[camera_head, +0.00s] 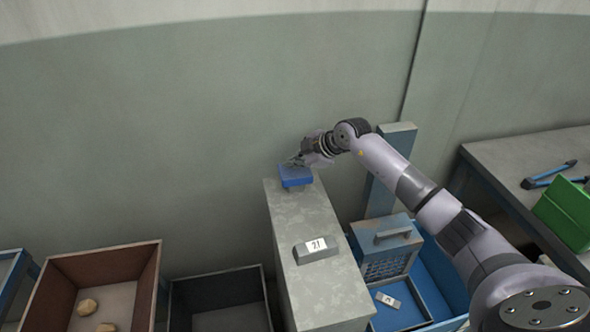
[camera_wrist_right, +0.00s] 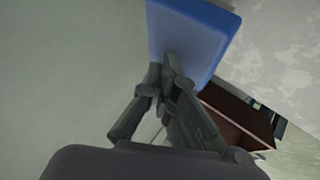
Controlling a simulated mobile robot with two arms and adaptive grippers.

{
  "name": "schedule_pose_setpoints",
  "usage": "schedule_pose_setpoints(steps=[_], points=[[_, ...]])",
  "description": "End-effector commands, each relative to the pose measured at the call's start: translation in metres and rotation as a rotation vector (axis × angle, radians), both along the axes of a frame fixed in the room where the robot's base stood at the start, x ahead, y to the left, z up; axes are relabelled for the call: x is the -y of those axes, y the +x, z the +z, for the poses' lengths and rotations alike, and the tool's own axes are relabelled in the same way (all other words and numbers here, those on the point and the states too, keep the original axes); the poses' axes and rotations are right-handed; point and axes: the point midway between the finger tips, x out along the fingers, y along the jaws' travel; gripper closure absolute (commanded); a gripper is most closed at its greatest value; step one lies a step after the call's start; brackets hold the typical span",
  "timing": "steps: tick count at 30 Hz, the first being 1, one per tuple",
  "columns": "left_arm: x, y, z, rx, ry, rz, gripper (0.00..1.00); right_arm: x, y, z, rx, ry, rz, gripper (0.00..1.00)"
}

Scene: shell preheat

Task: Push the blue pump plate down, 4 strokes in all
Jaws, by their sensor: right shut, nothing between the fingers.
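The blue pump plate (camera_head: 296,181) sits at the far end of the top of a tall grey cabinet (camera_head: 325,285). In the right wrist view the plate (camera_wrist_right: 190,30) fills the top middle, right past the fingertips. My right gripper (camera_head: 296,161) is shut and empty, at the plate's far upper edge in the head view. In the right wrist view its fingertips (camera_wrist_right: 168,72) overlap the plate's face; whether they touch it I cannot tell. My left gripper is not in view.
A block marked 21 (camera_head: 317,249) sits on the cabinet's near part. A brown box (camera_head: 147,280) with roundish pieces and a dark bin (camera_head: 262,285) stand left. A blue tray (camera_head: 437,290) holding a vented grey-blue box (camera_head: 392,245) is right. A grey table (camera_head: 500,160) carries a green case (camera_head: 565,213).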

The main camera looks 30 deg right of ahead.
Motion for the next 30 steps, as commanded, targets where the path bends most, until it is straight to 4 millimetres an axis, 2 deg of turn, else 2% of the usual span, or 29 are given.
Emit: schedule_pose_setpoints(steps=[30], points=[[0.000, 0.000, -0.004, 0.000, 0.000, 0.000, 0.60, 0.000, -0.001, -0.014, -0.004, -0.001, 0.000, 1.00]])
